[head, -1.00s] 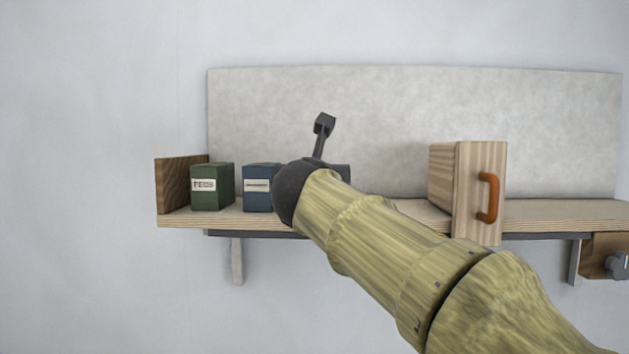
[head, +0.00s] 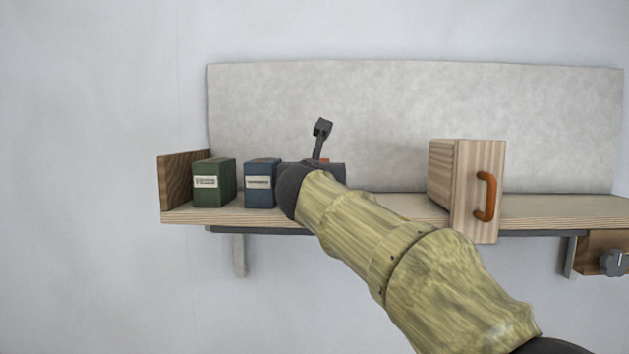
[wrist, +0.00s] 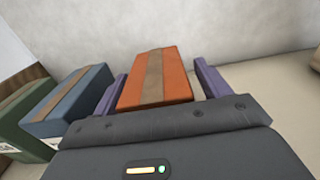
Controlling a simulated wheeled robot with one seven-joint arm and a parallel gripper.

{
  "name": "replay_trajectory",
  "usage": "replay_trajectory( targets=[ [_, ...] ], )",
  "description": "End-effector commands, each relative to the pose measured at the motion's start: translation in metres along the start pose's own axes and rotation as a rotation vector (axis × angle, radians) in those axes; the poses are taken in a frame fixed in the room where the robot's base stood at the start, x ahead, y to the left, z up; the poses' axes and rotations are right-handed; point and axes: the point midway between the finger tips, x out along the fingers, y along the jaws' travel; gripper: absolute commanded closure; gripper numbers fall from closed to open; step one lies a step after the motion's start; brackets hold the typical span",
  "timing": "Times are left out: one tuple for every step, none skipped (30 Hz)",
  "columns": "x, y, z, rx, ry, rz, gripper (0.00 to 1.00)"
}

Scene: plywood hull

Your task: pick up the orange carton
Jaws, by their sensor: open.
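The orange carton (wrist: 154,80) has a brown strip along its top and stands on the shelf in the wrist view. My gripper (wrist: 158,88) is open, with one purple finger on each side of the carton. A narrow gap shows between the carton and the right finger; the left finger is very close to it, and I cannot tell whether it touches. In the head view only a small orange patch of the carton (head: 325,161) shows above my gripper (head: 318,172); my wrist and arm hide the rest.
A blue carton (head: 261,184) stands just left of my gripper, with a green carton (head: 214,183) beyond it by the wooden end board (head: 182,180). A wooden box with an orange handle (head: 478,192) stands to the right. The shelf (head: 225,214) is bare between my arm and that box.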

Motion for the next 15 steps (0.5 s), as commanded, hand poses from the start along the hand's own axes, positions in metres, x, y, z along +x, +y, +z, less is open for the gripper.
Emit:
replay_trajectory(
  targets=[
    [-0.0002, 0.0004, -0.0003, 0.0, 0.0, 0.001, 0.25],
    [-0.0002, 0.0004, -0.0003, 0.0, 0.0, 0.001, 0.25],
    [-0.0002, 0.0004, -0.0003, 0.0, 0.0, 0.001, 0.25],
    [-0.0003, 0.0005, -0.0004, 0.0, 0.001, 0.001, 0.25],
    [-0.0002, 0.0004, -0.0004, 0.0, 0.001, 0.001, 0.25],
    [-0.0002, 0.0002, -0.0004, 0.0, 0.001, 0.0, 0.25],
    [-0.0001, -0.0001, -0.0004, 0.0, 0.001, 0.0, 0.25],
    [0.0, -0.0004, -0.0004, 0.0, 0.001, -0.001, 0.25],
    [0.0001, -0.0008, -0.0004, 0.0, 0.001, -0.001, 0.25],
    [0.0002, -0.0011, -0.0004, 0.0, 0.001, -0.002, 0.28],
    [0.0003, -0.0014, -0.0004, 0.0, 0.001, -0.002, 0.34],
    [0.0004, -0.0019, -0.0004, 0.0, 0.001, -0.003, 0.42],
    [0.0005, -0.0021, -0.0004, 0.0, 0.001, -0.003, 0.48],
    [0.0005, -0.0023, -0.0004, 0.0, 0.001, -0.004, 0.54],
    [0.0006, -0.0025, -0.0004, 0.0, 0.001, -0.004, 0.62]
  ],
)
